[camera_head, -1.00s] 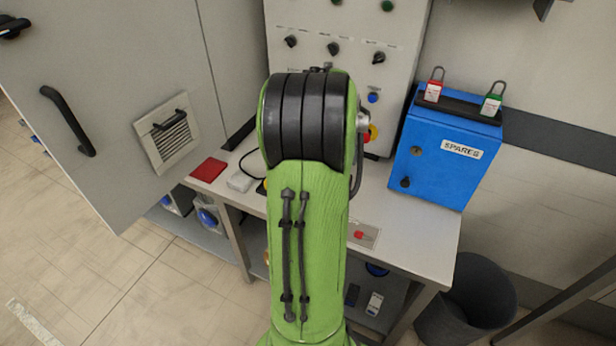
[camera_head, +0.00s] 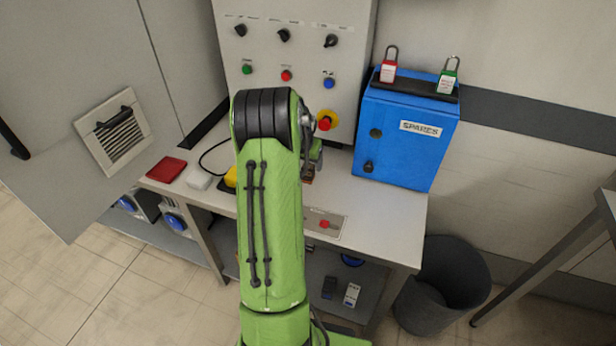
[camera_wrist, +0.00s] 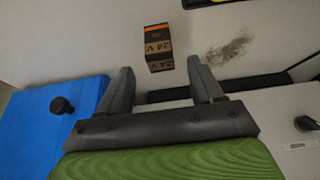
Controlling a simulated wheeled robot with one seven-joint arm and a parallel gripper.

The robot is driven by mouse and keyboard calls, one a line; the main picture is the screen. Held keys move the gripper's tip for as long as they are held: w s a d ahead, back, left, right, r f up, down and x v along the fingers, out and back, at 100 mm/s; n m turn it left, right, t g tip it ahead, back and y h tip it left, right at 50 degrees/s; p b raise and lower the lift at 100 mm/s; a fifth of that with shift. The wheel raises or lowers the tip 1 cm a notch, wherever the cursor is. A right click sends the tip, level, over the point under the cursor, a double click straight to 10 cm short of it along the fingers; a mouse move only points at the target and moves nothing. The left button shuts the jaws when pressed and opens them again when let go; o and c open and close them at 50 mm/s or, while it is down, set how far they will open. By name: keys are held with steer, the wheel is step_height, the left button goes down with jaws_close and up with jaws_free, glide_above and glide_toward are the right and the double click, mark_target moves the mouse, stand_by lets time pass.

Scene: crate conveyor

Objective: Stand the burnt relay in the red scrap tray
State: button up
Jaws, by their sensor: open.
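The relay is a small dark block with an orange top and a tan "24 V" label (camera_wrist: 158,48); it sits on the pale bench top beside a sooty smudge. In the head view only a brownish bit of it (camera_head: 308,176) shows beside my arm. My gripper (camera_wrist: 160,68) is open and empty, its two fingers apart on either side of the relay's near end in the picture; I cannot tell the height gap. The gripper is mostly hidden by my arm in the head view. The red tray (camera_head: 166,169) lies flat on the bench's left end and looks empty.
The blue SPARES box (camera_head: 405,135) stands on the bench to the right, close to my gripper in the wrist view (camera_wrist: 55,125). The control panel (camera_head: 295,60) rises behind. A white block (camera_head: 199,179) and a yellow item (camera_head: 230,177) lie between tray and arm.

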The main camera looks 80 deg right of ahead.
mark_target(308, 167)
steer(key=x, duration=0.3)
steer(key=shift+a+r, duration=0.1)
jaws_close()
step_height(308, 167, up, 10)
steer(key=p, duration=0.3)
